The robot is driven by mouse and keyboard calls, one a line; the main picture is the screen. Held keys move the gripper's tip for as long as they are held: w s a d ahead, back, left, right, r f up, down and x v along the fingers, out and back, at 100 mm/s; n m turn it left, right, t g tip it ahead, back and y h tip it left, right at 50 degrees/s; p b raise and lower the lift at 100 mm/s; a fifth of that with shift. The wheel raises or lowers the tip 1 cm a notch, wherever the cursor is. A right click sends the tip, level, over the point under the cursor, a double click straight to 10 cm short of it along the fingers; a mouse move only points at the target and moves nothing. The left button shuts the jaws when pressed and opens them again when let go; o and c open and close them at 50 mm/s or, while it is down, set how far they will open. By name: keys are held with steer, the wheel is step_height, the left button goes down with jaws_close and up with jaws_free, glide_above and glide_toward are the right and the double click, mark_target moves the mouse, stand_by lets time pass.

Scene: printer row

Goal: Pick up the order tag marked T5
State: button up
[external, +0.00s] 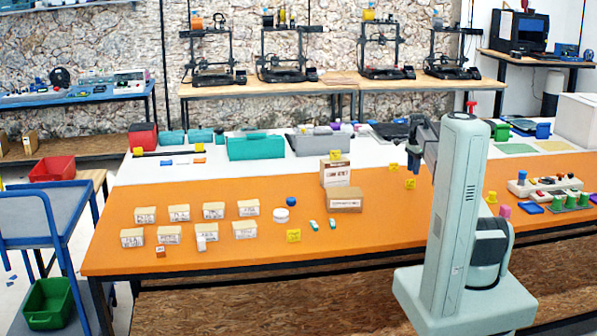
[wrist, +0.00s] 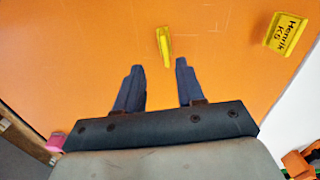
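In the wrist view, my gripper (wrist: 159,66) is open and empty above the orange tabletop. A yellow tag (wrist: 164,45) shows narrow just ahead of the gap between my fingers, apart from them. Its marking cannot be read. A second yellow tag (wrist: 286,33), at the upper right, reads "Henrik K5". In the external view, two yellow tags, one farther back (external: 394,167) and one nearer (external: 410,183), sit left of my arm. Another yellow tag (external: 293,235) is near the table's front edge. I cannot read T5 on any tag. My fingertips are not clear in the external view.
Several labelled boxes (external: 208,210) stand at the left. A cardboard box (external: 344,199) stands mid-table, near a white round container (external: 281,215) and a blue cap (external: 291,201). A tray with coloured pieces (external: 545,184) is at the right. The tabletop around the nearest tag is clear.

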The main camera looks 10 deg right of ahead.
mark_target(411, 181)
steer(key=shift+w+a+f, duration=0.1)
steer(key=shift+w+f, duration=0.1)
steer(key=shift+f, duration=1.6)
steer(key=shift+w+a+f, duration=0.1)
steer(key=shift+w+f, duration=0.1)
steer(key=shift+f, duration=1.55)
steer(key=shift+d, duration=0.1)
steer(key=shift+c, duration=0.2)
jaws_close()
